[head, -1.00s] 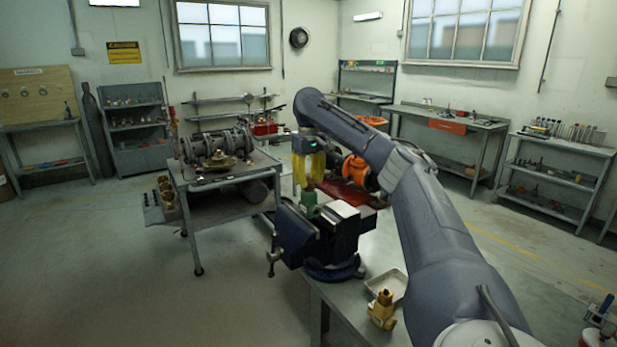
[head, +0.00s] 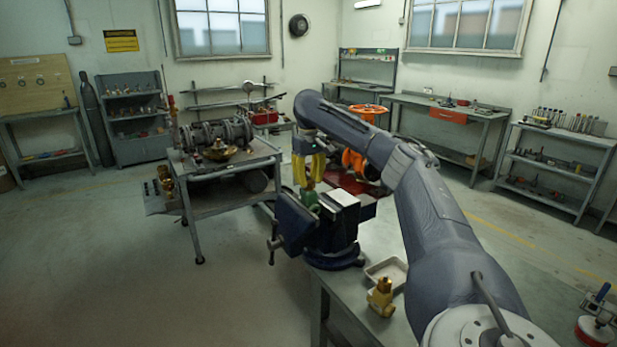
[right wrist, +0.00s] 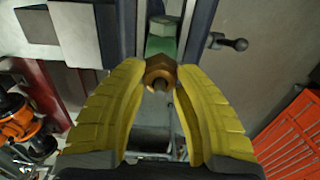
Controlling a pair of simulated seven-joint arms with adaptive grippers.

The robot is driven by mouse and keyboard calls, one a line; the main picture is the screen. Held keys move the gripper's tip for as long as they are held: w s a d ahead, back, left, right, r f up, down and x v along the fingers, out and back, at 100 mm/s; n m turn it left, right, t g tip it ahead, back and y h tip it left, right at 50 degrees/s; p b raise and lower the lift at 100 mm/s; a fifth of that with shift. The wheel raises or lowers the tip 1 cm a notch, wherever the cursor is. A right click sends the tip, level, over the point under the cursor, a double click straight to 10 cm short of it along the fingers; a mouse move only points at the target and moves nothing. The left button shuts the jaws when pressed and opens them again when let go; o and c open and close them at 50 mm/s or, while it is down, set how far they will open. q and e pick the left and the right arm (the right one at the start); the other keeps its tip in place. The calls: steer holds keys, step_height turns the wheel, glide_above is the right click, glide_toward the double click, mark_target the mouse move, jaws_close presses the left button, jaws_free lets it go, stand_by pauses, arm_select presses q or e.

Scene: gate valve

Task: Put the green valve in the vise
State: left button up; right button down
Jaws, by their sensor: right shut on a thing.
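The green valve (head: 308,197) is at the jaws of the blue vise (head: 322,232), with its upper part showing above the near jaw. My right gripper (head: 308,178), with yellow fingers, is above the vise and shut on the top of the valve. In the right wrist view, the fingertips of my right gripper (right wrist: 149,72) are at the brass nut, and the green valve body (right wrist: 162,40) lies between the two jaws of the vise (right wrist: 200,35). The valve's lower end is hidden. My left gripper is not in view.
A brass-yellow valve (head: 381,297) and a shallow grey tray (head: 386,272) are on the bench by the vise. An orange handwheel part (head: 357,165) is behind my right arm. A cart with a pipe assembly (head: 212,140) stands to the left.

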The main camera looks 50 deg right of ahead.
steer(key=shift+f, duration=1.4)
steer(key=c, duration=1)
jaws_free()
steer(key=shift+o, duration=0.2)
steer(key=shift+r, duration=3.45)
steer(key=shift+w, duration=0.1)
